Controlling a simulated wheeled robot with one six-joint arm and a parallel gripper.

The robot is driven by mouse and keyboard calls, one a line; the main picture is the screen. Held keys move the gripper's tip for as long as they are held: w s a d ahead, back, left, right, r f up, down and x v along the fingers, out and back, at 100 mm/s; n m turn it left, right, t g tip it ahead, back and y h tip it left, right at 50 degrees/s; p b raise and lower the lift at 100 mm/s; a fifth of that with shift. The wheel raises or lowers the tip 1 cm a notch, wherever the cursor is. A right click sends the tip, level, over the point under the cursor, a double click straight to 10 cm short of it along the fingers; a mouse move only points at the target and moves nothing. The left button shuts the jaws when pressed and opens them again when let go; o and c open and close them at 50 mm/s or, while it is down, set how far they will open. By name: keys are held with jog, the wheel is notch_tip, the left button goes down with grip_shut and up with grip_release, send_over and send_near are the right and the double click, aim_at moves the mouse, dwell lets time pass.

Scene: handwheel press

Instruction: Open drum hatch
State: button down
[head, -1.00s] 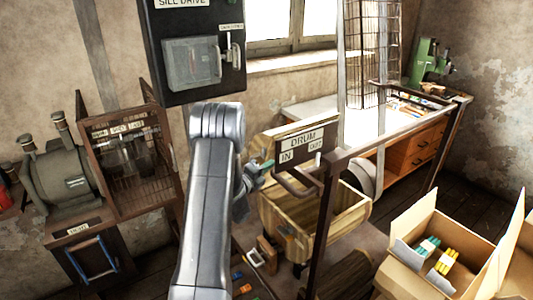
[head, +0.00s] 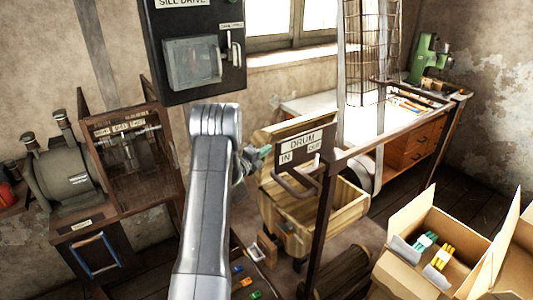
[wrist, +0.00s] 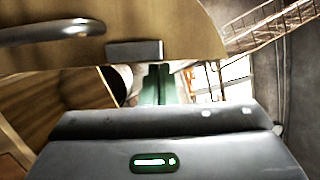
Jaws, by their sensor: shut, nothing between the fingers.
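The wooden drum (head: 318,212) stands right of centre in the head view, partly hidden by a dark post and the sign. In the wrist view, a curved wooden panel (wrist: 150,30) with a metal bar handle (wrist: 50,32) and a small grey block fills the upper part; I cannot tell whether it is the hatch. My gripper (head: 260,153) is at the drum's upper left, beside the DRUM sign, its tips partly hidden in the head view. Its green fingers (wrist: 155,85) are shut and empty, below the panel's edge, with no clear contact.
The DRUM IN/OUT sign (head: 301,145) with a curved handle (head: 298,187) under it is close right of my gripper. A SILL DRIVE box (head: 195,55) hangs above. An open carton (head: 425,262) stands at the right. A caged machine (head: 130,155) stands left.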

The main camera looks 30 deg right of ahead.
aim_at(260, 139)
jog(key=shift+n, duration=0.6)
jog(key=w, duration=0.3)
jog(key=w+r+b, duration=0.1)
jog(key=w, duration=0.1)
jog(key=shift+w+a, duration=0.2)
jog(key=shift+a, duration=0.05)
jog(key=shift+w+r, duration=0.15)
jog(key=shift+w, duration=0.1)
